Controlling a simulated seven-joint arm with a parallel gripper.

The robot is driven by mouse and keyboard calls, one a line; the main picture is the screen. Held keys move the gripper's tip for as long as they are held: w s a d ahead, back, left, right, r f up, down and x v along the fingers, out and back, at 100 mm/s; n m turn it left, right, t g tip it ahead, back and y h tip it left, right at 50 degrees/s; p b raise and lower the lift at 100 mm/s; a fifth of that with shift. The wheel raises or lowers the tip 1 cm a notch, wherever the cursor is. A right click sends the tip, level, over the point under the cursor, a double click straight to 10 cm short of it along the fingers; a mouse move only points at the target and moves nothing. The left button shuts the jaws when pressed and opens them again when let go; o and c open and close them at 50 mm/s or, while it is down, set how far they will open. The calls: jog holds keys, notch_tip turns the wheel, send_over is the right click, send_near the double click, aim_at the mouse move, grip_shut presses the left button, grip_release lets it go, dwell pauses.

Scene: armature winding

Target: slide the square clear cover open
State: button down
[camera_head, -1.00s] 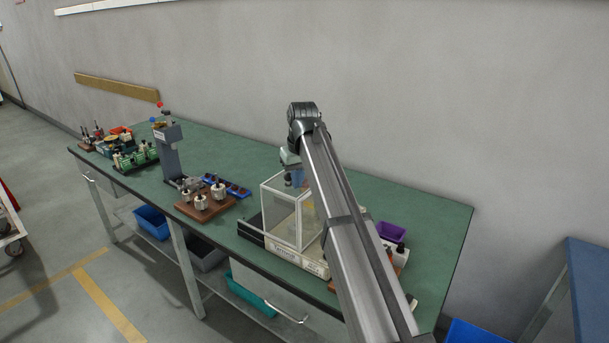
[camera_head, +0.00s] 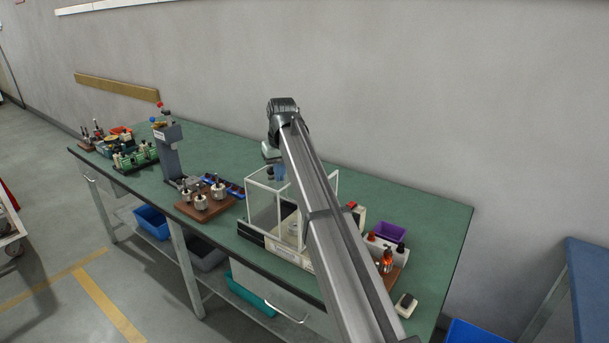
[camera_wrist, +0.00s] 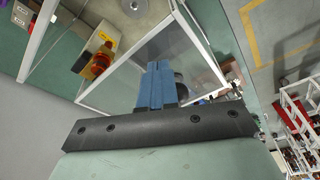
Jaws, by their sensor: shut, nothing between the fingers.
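The square clear cover (camera_head: 266,208) is a see-through box with white edges. It stands on the pale base (camera_head: 290,252) of a unit near the bench's front edge. My gripper (camera_head: 278,174) is at the cover's upper part, with its blue fingers low beside or inside the top edge; the arm hides the cover's right side. In the wrist view, the shut blue fingers (camera_wrist: 158,72) overlap a clear panel (camera_wrist: 118,76) with white edges. They hold nothing. I cannot tell whether they touch the panel.
Left of the cover are a wooden board with metal parts (camera_head: 203,203), a blue tray (camera_head: 222,186) and a grey upright tool (camera_head: 168,150). To the right are a purple bin (camera_head: 391,231), a wooden holder (camera_head: 391,273) and a small dark-topped block (camera_head: 405,304). Green bench top is bare at the back right.

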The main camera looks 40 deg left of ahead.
aim_at(265, 175)
jog(key=shift+a, duration=2.8)
jog(key=shift+d, duration=0.1)
jog(key=shift+r, duration=0.15)
jog(key=shift+v, duration=1.5)
jog(key=shift+w+v, duration=0.2)
jog(key=shift+v, duration=0.9)
jog(key=shift+w+v, duration=0.2)
jog(key=shift+v, duration=0.85)
jog(key=shift+d, duration=0.1)
